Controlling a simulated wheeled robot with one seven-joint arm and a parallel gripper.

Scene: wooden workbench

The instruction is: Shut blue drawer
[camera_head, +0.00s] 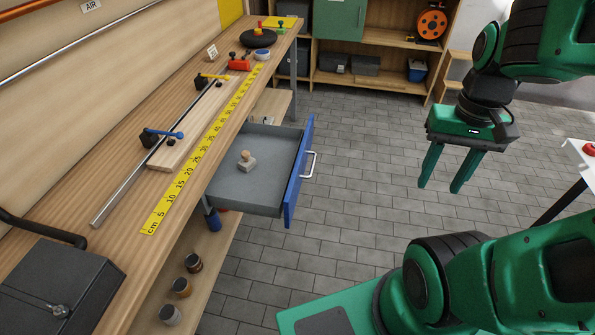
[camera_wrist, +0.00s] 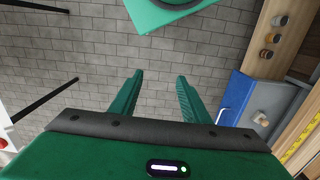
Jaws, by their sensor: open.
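The blue drawer (camera_head: 293,180) under the workbench stands pulled out, with a blue front and a grey tray. Its pale handle (camera_head: 309,164) faces right, toward the open floor. A small stamp-like object with a wooden knob (camera_head: 246,161) sits inside the tray. In the wrist view the drawer's blue front (camera_wrist: 235,100) is at the right, with the handle beside it. My gripper (camera_head: 438,186) is open and empty, pointing down over the floor to the right of the drawer, well apart from the handle. In the wrist view its two fingers (camera_wrist: 158,88) are spread with only floor tiles between them.
The workbench (camera_head: 185,215) carries a yellow ruler strip (camera_head: 206,141), a metal rod, clamps and a dark box (camera_head: 55,290). Several small jars (camera_head: 182,287) stand on the lower shelf. Shelving (camera_head: 375,60) stands at the back. The tiled floor between drawer and gripper is clear.

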